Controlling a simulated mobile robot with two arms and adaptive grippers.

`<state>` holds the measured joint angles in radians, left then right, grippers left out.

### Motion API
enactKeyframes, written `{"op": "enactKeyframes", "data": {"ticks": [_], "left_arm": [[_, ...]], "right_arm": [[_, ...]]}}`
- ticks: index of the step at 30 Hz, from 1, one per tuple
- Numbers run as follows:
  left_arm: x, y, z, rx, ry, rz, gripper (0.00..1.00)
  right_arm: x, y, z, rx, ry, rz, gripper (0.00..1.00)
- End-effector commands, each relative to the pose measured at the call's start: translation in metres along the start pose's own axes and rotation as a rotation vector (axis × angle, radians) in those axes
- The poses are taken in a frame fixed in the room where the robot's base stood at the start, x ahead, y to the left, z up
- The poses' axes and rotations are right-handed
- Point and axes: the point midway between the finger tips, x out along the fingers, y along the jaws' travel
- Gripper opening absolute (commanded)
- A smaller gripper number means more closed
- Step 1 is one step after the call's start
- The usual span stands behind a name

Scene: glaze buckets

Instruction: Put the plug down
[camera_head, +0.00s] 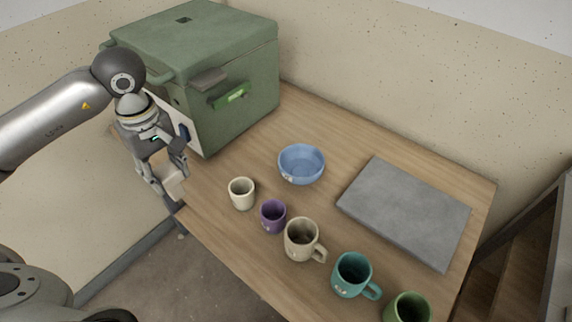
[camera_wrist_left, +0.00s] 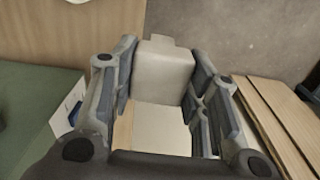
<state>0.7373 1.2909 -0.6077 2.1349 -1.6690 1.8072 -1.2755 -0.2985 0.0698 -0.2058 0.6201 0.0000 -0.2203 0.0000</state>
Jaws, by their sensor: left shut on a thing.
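The plug (camera_wrist_left: 162,72) is a pale, off-white block with a small tab at its far end. My left gripper (camera_head: 165,186) is shut on it; the wrist view shows the plug between the two fingers (camera_wrist_left: 162,88). In the head view the plug (camera_head: 173,183) shows in part below the fingers, at the table's left edge, in front of the green kiln-like box (camera_head: 205,80). I cannot tell whether the plug touches the table. My right gripper is not in view.
On the wooden table (camera_head: 330,120) stand a cream cup (camera_head: 242,196), a purple cup (camera_head: 272,218), a beige mug (camera_head: 300,243), a teal mug (camera_head: 350,277), a green mug (camera_head: 408,310), a blue bowl (camera_head: 301,166) and a grey slab (camera_head: 405,208). Bare wood lies between box and bowl.

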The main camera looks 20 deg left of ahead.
Motion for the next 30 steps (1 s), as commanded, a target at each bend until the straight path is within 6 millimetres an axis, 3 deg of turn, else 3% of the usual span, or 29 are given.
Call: {"op": "enactKeyframes", "data": {"ticks": [5,17,21,30], "left_arm": [[0.004,0.007,-0.007,-0.044,-0.005,0.003,0.17],[0.039,0.09,-0.013,-0.04,-0.007,0.002,0.17],[0.069,0.111,-0.017,-0.042,-0.006,-0.001,0.17],[0.095,0.132,-0.02,-0.042,-0.002,0.002,0.17]], "right_arm": [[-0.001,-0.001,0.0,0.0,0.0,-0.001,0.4],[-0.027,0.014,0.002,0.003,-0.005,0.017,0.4],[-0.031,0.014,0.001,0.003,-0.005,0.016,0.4],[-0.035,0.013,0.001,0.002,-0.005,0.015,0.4]]}}
